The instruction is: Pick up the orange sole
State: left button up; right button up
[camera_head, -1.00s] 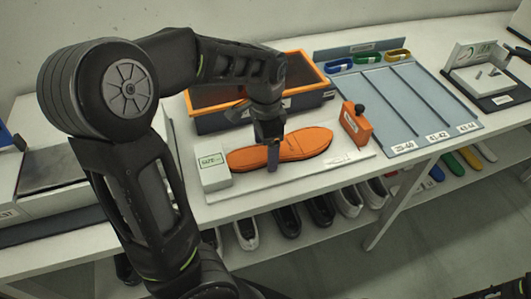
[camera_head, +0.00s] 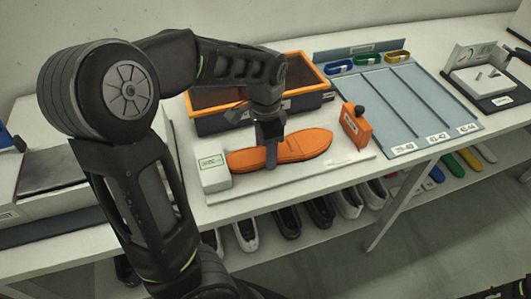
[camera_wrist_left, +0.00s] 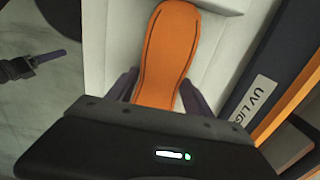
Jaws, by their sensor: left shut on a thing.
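The orange sole (camera_head: 305,145) lies lengthwise on a white base plate on the table, beside a small white box. My left gripper (camera_head: 270,160) points down over the middle of the sole and is shut on it, one finger showing on the near side. In the left wrist view the sole (camera_wrist_left: 168,50) runs between the two fingers (camera_wrist_left: 158,92), one on each side. The sole still appears to rest at plate level. My right gripper is not clearly in view.
The white box (camera_head: 212,171) stands left of the sole, an orange block with a black knob (camera_head: 355,126) right of it. An orange-rimmed dark bin (camera_head: 215,121) is close behind. A grey sorting board (camera_head: 400,95) lies to the right. Shoes (camera_head: 287,222) stand on the shelf below.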

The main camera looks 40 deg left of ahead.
pick_arm(q)
notch_tip(320, 180, up, 10)
dwell(0.6)
dwell(0.4)
